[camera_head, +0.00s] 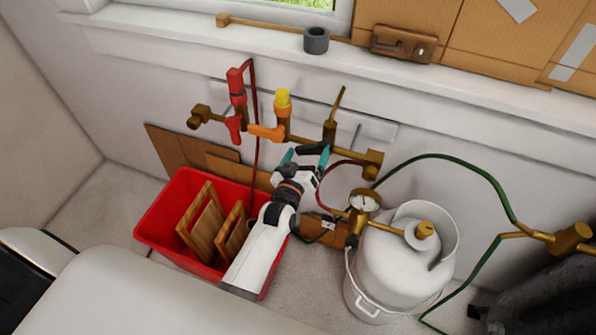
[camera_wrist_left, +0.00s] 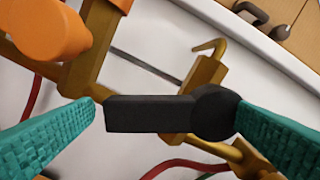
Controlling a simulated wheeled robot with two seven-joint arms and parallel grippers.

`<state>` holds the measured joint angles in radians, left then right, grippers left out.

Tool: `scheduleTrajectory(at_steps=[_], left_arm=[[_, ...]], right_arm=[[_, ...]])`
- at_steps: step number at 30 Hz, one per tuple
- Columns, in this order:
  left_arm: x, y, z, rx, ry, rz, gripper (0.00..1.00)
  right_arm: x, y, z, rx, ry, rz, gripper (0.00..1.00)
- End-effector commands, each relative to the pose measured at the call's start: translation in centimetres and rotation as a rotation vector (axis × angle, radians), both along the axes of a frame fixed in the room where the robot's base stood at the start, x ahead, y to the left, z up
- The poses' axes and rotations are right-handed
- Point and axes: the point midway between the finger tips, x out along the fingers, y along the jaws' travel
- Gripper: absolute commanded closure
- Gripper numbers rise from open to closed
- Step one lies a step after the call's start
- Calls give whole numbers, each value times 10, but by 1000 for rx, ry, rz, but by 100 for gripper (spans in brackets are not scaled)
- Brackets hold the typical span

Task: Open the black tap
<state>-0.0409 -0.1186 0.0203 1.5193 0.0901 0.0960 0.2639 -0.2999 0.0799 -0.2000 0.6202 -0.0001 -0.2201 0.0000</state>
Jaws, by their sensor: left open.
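The black tap (camera_head: 312,148) sits on the brass manifold pipe (camera_head: 345,154) on the wall, to the right of the orange tap. In the left wrist view the black tap handle (camera_wrist_left: 150,113) lies crosswise, with its round hub (camera_wrist_left: 213,109) at the right. My left gripper (camera_head: 306,157) is open, its teal fingertips on either side of the handle. In the left wrist view my left gripper (camera_wrist_left: 168,122) has one finger close beside the hub and the other near the handle's free end. Whether they touch cannot be told. My right gripper is not in view.
The orange tap (camera_head: 267,133) and red tap (camera_head: 233,127) are on the same manifold to the left. A red crate (camera_head: 150,228) with wooden pieces stands below. A white gas cylinder (camera_head: 398,262) with a gauge (camera_head: 365,200) and green hose (camera_head: 470,168) stands at right.

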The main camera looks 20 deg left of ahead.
Motion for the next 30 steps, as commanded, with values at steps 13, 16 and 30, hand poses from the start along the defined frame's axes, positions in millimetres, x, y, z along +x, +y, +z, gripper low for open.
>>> scheduleTrajectory(at_steps=[13,16,30], left_arm=[[-86,-3,-2,0,1,0,5],[-93,-3,-1,-1,0,0,5],[-96,-3,0,-1,-1,0,5]], right_arm=[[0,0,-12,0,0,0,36],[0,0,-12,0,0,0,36],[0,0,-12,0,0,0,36]])
